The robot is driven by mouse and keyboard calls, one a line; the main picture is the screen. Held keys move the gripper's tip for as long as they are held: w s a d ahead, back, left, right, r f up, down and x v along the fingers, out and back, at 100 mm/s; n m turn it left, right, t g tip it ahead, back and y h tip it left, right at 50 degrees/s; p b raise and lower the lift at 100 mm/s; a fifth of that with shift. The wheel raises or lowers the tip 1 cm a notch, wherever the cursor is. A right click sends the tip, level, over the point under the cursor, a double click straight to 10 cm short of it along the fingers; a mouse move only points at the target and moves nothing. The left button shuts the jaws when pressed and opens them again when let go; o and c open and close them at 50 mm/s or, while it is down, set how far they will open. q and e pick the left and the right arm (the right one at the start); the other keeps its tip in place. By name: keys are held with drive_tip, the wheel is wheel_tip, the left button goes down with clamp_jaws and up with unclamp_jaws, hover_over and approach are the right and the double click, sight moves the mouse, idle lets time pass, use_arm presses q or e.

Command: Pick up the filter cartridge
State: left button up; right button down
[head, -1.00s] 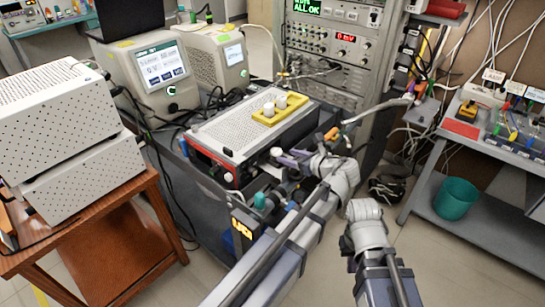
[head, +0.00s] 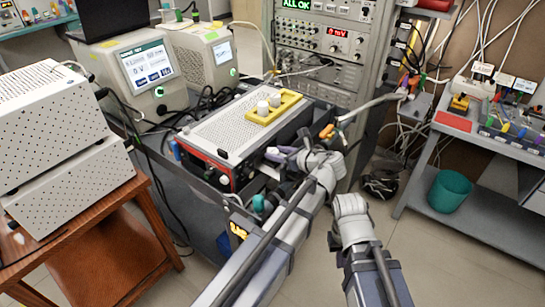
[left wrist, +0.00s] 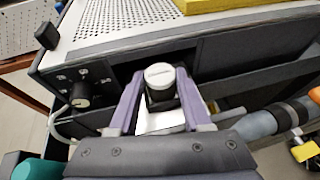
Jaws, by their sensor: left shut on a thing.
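The filter cartridge (left wrist: 160,76) has a round white cap over a dark band, with a white part below. In the left wrist view it stands between the two purple fingers of my left gripper (left wrist: 160,92), which is shut on it. It is at a dark opening in the front of the perforated instrument box. In the head view my left gripper (head: 282,157) is at the front right of that box (head: 232,122), with the cartridge's white top (head: 272,153) just showing. My right arm shows at the lower right, but its fingers do not show.
A yellow holder (head: 288,106) with two white-capped pieces sits on the box. A teal-capped bottle (head: 258,203) stands near my left forearm. White instruments (head: 50,125) stand on a wooden table at left.

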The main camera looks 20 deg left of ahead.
sight(277, 165)
use_arm(q)
clamp_jaws()
wheel_tip(277, 165, up, 10)
drive_tip(key=p, duration=1)
